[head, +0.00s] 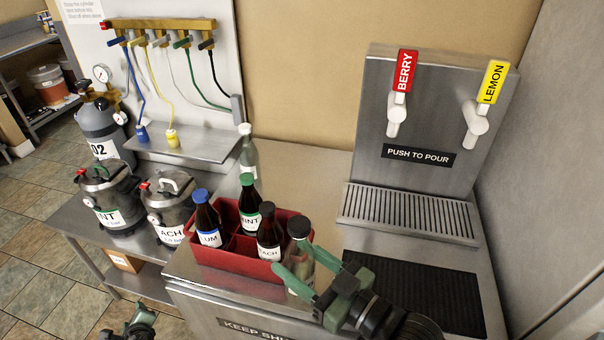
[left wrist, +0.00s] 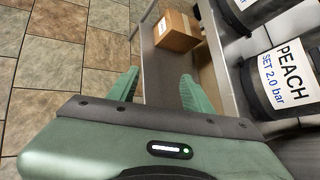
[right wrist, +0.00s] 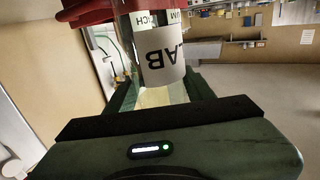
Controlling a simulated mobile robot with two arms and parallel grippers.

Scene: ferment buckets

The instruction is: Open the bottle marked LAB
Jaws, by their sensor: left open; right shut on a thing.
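The bottle marked LAB (right wrist: 160,62) shows upside down in the right wrist view, its white label between my right gripper's fingers. In the head view this clear bottle (head: 300,254) has a dark cap and stands upright at the red crate's front right corner. I cannot tell whether it rests on the counter or is lifted. My right gripper (head: 306,268) is shut around its body. My left gripper (head: 141,312) is low at the bottom left of the head view. In the left wrist view it (left wrist: 158,88) is open and empty above the floor and lower shelf.
The red crate (head: 215,258) holds dark bottles marked PLUM (head: 207,222), MINT (head: 250,205) and PEACH (head: 269,235). Another clear bottle (head: 248,155) stands behind. Steel kegs (head: 168,205) are at left. A tap tower (head: 420,125) and black mat (head: 425,290) are at right.

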